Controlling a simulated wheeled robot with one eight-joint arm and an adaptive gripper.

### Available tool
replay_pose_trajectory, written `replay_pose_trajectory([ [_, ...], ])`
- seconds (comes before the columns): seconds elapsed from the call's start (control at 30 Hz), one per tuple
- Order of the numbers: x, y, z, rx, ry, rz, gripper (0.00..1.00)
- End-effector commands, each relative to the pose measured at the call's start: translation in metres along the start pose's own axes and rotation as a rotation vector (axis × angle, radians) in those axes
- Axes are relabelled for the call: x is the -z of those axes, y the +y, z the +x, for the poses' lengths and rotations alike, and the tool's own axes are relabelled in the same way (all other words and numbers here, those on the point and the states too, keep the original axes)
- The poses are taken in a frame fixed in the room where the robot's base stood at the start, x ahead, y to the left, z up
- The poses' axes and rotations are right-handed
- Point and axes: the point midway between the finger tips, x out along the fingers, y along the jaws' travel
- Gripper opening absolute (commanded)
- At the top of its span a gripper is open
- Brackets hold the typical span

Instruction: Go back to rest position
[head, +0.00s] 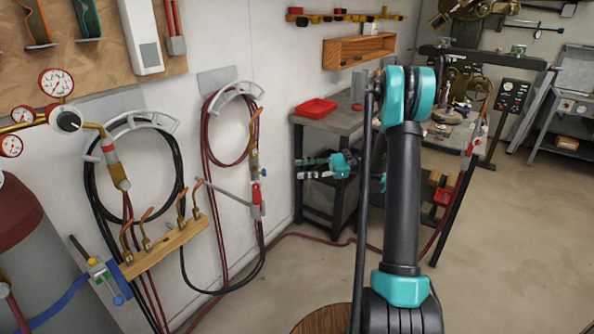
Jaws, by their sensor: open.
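My arm rises at the right of centre in the head view, with a dark grey link and teal joints. It bends at the top, and its far end shows to the left of the link. My gripper (301,168) points left, with two fingers apart and nothing visible between them. It appears in front of the dark workbench (342,122), and I cannot tell how far it is from it. Part of the wrist is hidden behind the upright link.
Hoses hang on wall hooks (145,122) at the left, above a wooden torch rack (165,248). A red tray (316,108) lies on the workbench. The floor (520,240) at the right is clear.

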Motion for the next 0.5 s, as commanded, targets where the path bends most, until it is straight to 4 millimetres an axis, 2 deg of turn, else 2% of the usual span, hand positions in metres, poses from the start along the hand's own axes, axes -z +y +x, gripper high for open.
replay_pose_trajectory([
  [0.33, -0.002, 0.002, 0.002, 0.000, 0.014, -0.007, 0.42],
  [0.5, -0.007, 0.015, 0.017, -0.003, 0.133, -0.074, 0.42],
])
